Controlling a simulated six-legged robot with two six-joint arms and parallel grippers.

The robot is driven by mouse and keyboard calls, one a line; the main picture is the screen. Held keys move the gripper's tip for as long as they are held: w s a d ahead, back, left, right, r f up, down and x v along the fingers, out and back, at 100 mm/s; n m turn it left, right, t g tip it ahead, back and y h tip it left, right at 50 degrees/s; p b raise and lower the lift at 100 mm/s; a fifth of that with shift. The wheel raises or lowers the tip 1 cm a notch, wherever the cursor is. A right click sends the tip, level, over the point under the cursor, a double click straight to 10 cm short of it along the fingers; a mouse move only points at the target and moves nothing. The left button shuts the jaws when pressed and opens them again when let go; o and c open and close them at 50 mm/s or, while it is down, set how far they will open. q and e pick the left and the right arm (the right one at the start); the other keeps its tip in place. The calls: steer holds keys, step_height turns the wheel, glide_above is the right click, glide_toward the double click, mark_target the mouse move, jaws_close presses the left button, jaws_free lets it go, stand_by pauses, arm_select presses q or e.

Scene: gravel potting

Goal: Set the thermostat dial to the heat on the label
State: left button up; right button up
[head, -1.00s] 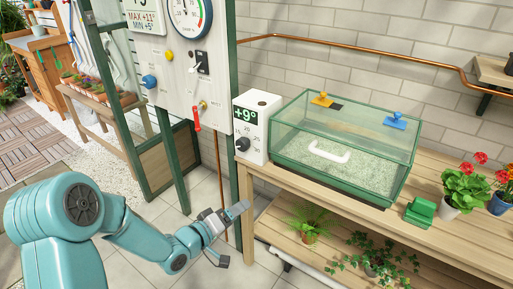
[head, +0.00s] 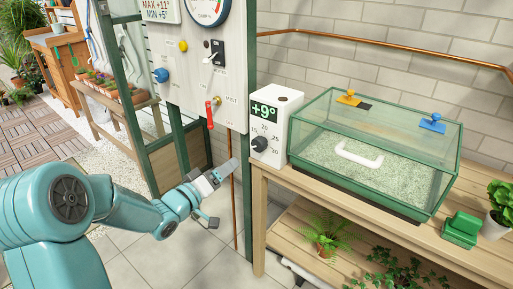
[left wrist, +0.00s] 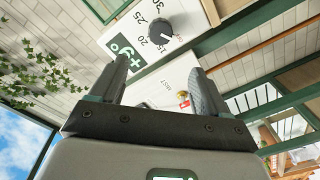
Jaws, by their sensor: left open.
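The thermostat is a white box (head: 275,120) on the left end of the wooden bench. It has a green-on-black +9° display (head: 263,110) and a black dial (head: 259,144) with a scale including 15, 20 and 25. The dial (left wrist: 161,30) also shows beyond the fingers in the left wrist view, with 30 and OFF marks near it. I cannot make out its exact setting. My left gripper (head: 225,171) is left of and below the dial, apart from it. Its two fingers are spread and empty in the left wrist view (left wrist: 158,90). My right gripper is not in view.
A glass-lidded green case (head: 375,150) with gravel stands right of the thermostat. Left of it, a white panel (head: 195,85) carries a gauge, switch, knobs and a red lever (head: 209,114). A sign reads MAX +11°, MIN +5° (head: 160,10). A green post (head: 248,180) stands near the gripper.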

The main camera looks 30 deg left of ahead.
mark_target(256, 145)
arm_select(q)
steer(key=w, duration=1.4)
steer(key=shift+w+d, duration=0.25)
steer(key=shift+d, duration=0.1)
steer(key=shift+f, duration=0.1)
steer(key=c, duration=1)
